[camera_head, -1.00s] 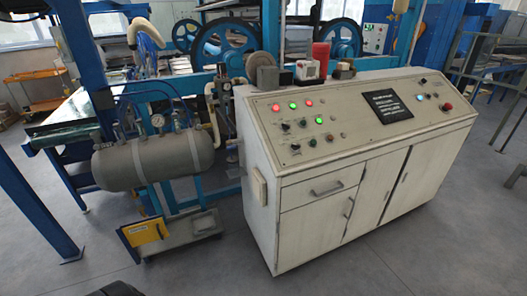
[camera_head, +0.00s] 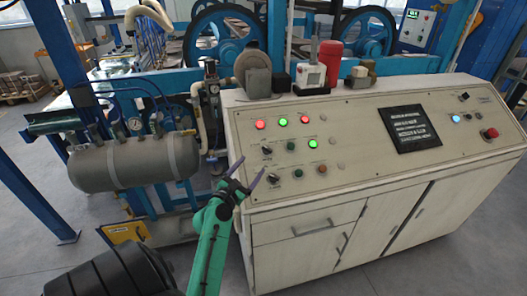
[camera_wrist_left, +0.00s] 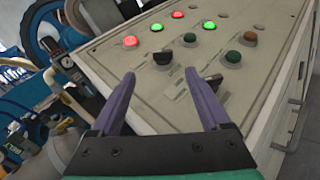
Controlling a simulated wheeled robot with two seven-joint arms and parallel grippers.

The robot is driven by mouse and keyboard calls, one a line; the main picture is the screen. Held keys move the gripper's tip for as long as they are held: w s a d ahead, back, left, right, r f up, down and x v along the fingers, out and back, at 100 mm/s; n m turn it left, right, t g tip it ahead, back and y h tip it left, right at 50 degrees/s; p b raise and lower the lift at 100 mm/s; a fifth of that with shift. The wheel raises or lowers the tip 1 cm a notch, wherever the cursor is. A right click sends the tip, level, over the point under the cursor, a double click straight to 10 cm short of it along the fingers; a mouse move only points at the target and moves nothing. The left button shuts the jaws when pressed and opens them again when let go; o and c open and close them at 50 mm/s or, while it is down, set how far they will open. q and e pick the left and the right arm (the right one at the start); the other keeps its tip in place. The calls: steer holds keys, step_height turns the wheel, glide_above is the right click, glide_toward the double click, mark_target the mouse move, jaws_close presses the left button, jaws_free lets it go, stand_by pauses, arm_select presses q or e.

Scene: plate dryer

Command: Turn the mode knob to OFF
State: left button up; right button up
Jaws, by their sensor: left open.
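The control panel (camera_head: 355,165) is the sloped cream top of a cabinet. Two black knobs sit at its left end: an upper knob (camera_head: 267,150) and a lower knob (camera_head: 274,179). Their labels are too small to read, so I cannot tell which is the mode knob. My left gripper (camera_head: 249,168) is open and empty at the panel's left edge, beside the knobs. In the left wrist view, the upper knob (camera_wrist_left: 163,58) shows beyond the gap between the fingers (camera_wrist_left: 163,95), and the lower knob (camera_wrist_left: 206,81) lies just beyond the right finger's tip. My right gripper is not in view.
Red and green lamps (camera_head: 283,122) and small buttons (camera_head: 291,146) surround the knobs. A black display plate (camera_head: 411,129) and a red button (camera_head: 491,133) are farther right. A grey tank (camera_head: 135,163) with gauges and pipes stands left of the cabinet. A red cylinder (camera_head: 331,62) stands behind the panel.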

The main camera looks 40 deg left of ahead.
mark_target(265, 149)
arm_select(q)
steer(key=x, duration=0.3)
steer(key=b+x, duration=0.1)
steer(key=x, duration=0.2)
steer(key=f+x, duration=0.1)
steer(key=x, duration=0.2)
steer(key=shift+w+d+b, duration=0.1)
steer(key=shift+w+b, duration=0.25)
steer(key=shift+b, duration=0.05)
steer(key=shift+w+r, duration=0.2)
steer(key=shift+w, duration=0.3)
jaws_close()
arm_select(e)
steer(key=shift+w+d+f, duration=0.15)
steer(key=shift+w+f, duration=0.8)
